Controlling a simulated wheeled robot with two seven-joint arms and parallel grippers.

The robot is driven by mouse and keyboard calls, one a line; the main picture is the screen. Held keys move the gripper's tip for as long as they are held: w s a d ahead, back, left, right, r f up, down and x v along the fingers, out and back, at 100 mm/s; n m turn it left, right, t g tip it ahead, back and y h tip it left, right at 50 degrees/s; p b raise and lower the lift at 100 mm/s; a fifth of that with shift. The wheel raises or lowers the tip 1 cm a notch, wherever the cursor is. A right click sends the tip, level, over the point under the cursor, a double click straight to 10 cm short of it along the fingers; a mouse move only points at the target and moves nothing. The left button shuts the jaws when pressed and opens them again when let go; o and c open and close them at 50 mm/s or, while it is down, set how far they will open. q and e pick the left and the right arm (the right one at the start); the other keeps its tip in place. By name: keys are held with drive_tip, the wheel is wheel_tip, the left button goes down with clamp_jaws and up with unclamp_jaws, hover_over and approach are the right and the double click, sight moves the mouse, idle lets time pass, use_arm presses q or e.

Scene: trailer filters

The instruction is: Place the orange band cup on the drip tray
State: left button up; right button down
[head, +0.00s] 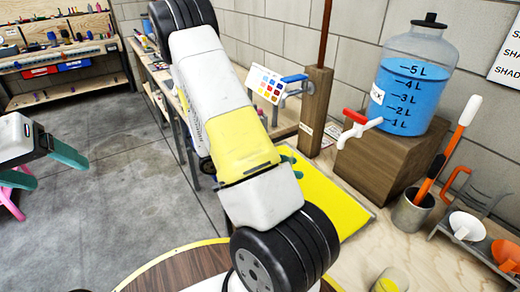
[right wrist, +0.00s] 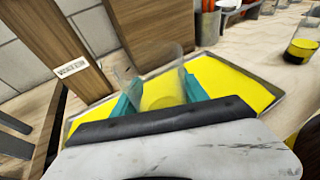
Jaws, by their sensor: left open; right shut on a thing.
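The drip tray is a yellow sheet with a metal rim (head: 355,200), lying on the wooden bench; it also fills the middle of the right wrist view (right wrist: 225,85). My right gripper (right wrist: 160,82) is shut on a clear cup (right wrist: 148,72), over the tray. Yellow shows at the cup's lower part; I cannot tell an orange band, or whether the cup touches the tray. In the head view my right arm mostly hides that gripper and the cup. My left gripper (head: 58,170) is open and empty, over the floor at the left.
A blue water jug (head: 408,85) stands on a wooden block with a tap facing the tray. Another clear cup with yellow (head: 388,282) stands at the bench front. A wooden post (head: 316,110), a tool pot (head: 412,210) and a rack with funnels (head: 470,225) stand nearby.

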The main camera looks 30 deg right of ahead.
drive_tip(key=shift+w+d+f, duration=0.8)
drive_tip(key=shift+w+d, duration=0.5)
drive_tip(key=shift+w, duration=0.95)
drive_tip(key=shift+w+d+f, duration=0.85)
drive_tip(key=shift+w+d, duration=0.45)
drive_tip(key=shift+w, duration=0.95)
drive_tip(key=shift+w+d+f, duration=0.8)
drive_tip(key=shift+w+d, duration=0.5)
drive_tip(key=shift+w, duration=0.95)
drive_tip(key=shift+f, duration=0.2)
drive_tip(key=c, duration=0.6)
unclamp_jaws()
drive_tip(key=shift+r, duration=0.1)
